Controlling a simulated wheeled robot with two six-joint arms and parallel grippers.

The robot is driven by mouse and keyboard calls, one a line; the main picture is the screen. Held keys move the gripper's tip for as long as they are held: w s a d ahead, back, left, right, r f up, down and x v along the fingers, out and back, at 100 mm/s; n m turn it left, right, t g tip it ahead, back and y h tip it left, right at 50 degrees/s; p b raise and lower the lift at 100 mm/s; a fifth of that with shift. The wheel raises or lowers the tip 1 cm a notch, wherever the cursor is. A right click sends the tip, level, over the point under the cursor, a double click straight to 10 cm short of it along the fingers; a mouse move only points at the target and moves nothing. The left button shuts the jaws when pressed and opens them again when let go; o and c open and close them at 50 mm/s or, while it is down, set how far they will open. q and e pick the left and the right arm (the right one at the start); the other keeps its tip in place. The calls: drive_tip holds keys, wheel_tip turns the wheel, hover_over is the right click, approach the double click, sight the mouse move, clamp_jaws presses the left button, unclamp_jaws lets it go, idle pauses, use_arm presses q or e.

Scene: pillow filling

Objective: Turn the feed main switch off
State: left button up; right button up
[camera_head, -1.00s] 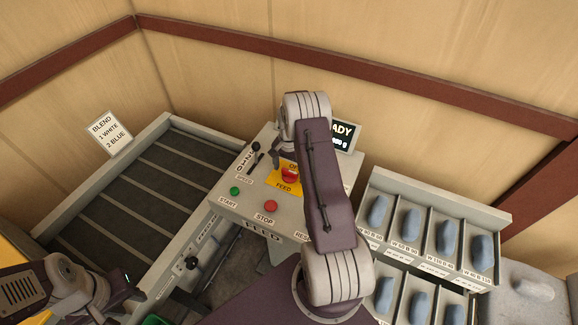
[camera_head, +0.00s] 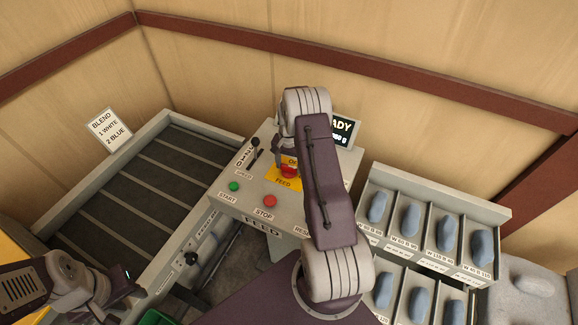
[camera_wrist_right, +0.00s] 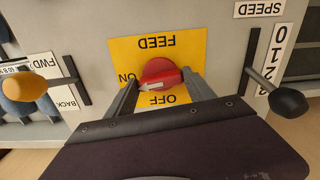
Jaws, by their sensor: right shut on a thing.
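The feed main switch is a red rotary knob (camera_wrist_right: 160,77) on a yellow plate (camera_wrist_right: 190,45) marked FEED, ON and OFF. In the right wrist view the white arrow on the knob points left, at ON. My right gripper (camera_wrist_right: 158,84) has its two fingers on either side of the knob and is shut on it. In the head view the knob (camera_head: 289,172) is partly hidden by my right gripper (camera_head: 286,158). My left gripper (camera_head: 128,286) is at the lower left, away from the panel; its jaw opening is unclear.
The panel (camera_head: 238,204) also carries a green START button (camera_head: 234,187), a red STOP button (camera_head: 269,201) and a black SPEED lever (camera_head: 255,143). In the wrist view a black-knobbed lever (camera_wrist_right: 288,102) and a yellow-knobbed lever (camera_wrist_right: 25,88) flank the switch.

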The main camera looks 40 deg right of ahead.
sight(289, 166)
drive_tip(key=n+b, duration=0.1)
drive_tip(key=n, duration=0.2)
drive_tip(key=shift+f+b, duration=0.1)
drive_tip(key=shift+b, duration=0.2)
drive_tip(key=n+b, duration=0.1)
drive_tip(key=n, duration=0.4)
drive_tip(key=n+b, duration=0.1)
drive_tip(key=n, duration=0.3)
drive_tip(key=shift+d, duration=0.1)
drive_tip(key=shift+n+b, duration=0.45)
drive_tip(key=shift+n, duration=1.65)
drive_tip(key=o, duration=1.1)
drive_tip(key=shift+o, duration=1.4)
drive_tip(key=shift+w, duration=0.1)
wheel_tip(289, 166, up, 9)
drive_tip(key=shift+r+b, duration=0.1)
drive_tip(key=shift+b, duration=0.7)
